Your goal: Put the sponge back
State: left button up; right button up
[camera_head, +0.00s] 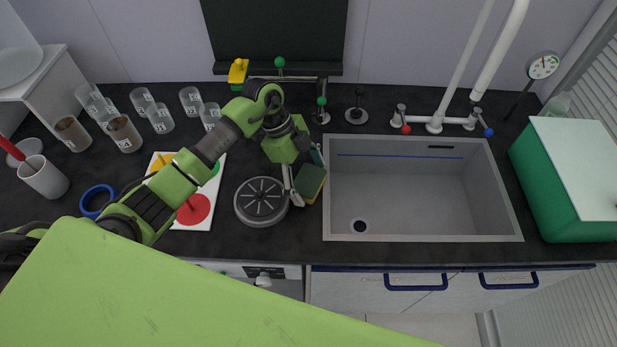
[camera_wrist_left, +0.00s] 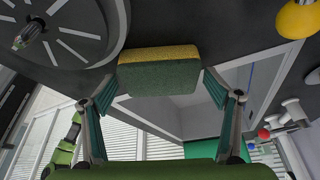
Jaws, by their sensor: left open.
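The sponge (camera_head: 311,182), dark green with a yellow layer, is at the left rim of the sink (camera_head: 425,238). In the left wrist view the sponge (camera_wrist_left: 160,78) lies across the middle, at the fingertips. My left gripper (camera_head: 308,184) points down at it. In the left wrist view its fingers (camera_wrist_left: 160,92) are spread on either side of the sponge, with a small gap showing at each side. I cannot tell whether the sponge rests on the counter or on the sink rim. My right gripper is not in view.
A round grey device (camera_head: 262,203) stands close left of the gripper. The tap (camera_head: 435,124) is behind the sink, and a green box (camera_head: 563,180) is at the right. Several beakers (camera_head: 124,134) and a white board with coloured discs (camera_head: 205,222) are at the left.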

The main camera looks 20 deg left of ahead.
pick_arm(q)
jog(key=shift+r, duration=0.2)
jog(key=shift+a+r, duration=0.25)
jog(key=shift+r, duration=0.1)
jog(key=b+v, duration=0.2)
jog(key=v, duration=0.9)
jog(key=shift+b, duration=0.4)
jog(key=shift+d, duration=0.1)
